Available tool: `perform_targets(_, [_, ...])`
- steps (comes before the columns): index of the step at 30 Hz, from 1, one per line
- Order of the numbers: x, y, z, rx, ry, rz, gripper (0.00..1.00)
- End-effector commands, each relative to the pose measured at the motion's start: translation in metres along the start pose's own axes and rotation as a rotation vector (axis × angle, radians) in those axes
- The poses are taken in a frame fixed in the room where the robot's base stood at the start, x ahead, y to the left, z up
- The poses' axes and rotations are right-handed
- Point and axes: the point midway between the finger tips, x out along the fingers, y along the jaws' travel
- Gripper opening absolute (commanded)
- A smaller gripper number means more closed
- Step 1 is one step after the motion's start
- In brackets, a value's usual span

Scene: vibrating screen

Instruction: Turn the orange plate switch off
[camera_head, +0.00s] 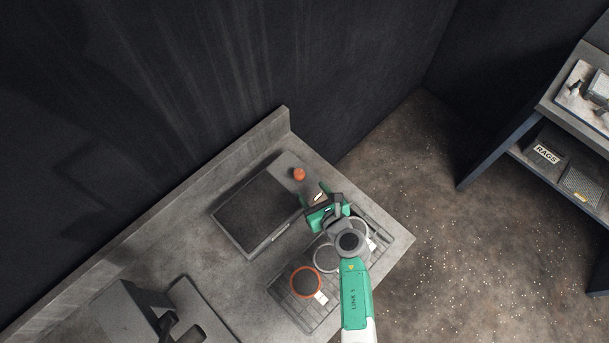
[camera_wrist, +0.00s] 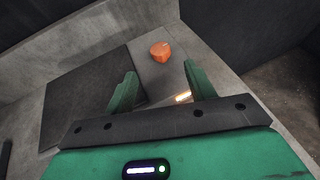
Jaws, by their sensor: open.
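The orange switch knob (camera_head: 299,174) sits on a grey panel at the back of the bench, beside a dark flat plate (camera_head: 262,213). In the wrist view the orange knob (camera_wrist: 160,50) is ahead of my gripper, beyond the fingertips and roughly between them. The dark plate (camera_wrist: 88,95) lies to its left in that view. My gripper (camera_head: 318,196) is above the bench, just in front of and to the right of the knob, apart from it. Its two green fingers (camera_wrist: 160,82) are open with nothing between them. A small bright orange-yellow light (camera_wrist: 183,97) glows on the panel near the right finger.
A dark rack holds several round sieves, one orange-rimmed (camera_head: 306,282), beside and below my arm. A grey device (camera_head: 138,312) stands at lower left. The bench's raised back edge (camera_head: 285,119) and a dark wall lie behind the knob. A shelf with a RAGS box (camera_head: 546,153) is far right.

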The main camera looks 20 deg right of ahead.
Motion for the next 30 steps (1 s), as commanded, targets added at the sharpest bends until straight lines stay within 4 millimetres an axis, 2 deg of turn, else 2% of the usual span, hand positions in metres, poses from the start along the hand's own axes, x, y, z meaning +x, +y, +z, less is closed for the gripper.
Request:
perform_targets(12, [0.068,-0.001,-0.001,0.000,-0.004,-0.001,0.55])
perform_targets(16, [0.077,-0.001,0.001,0.003,-0.004,-0.001,0.55])
perform_targets(23, [0.078,-0.001,0.003,0.004,-0.004,-0.003,0.55])
perform_targets(24, [0.078,-0.001,0.003,0.004,-0.004,-0.003,0.53])
perform_targets(30, [0.077,-0.001,0.003,0.004,-0.005,-0.002,0.13])
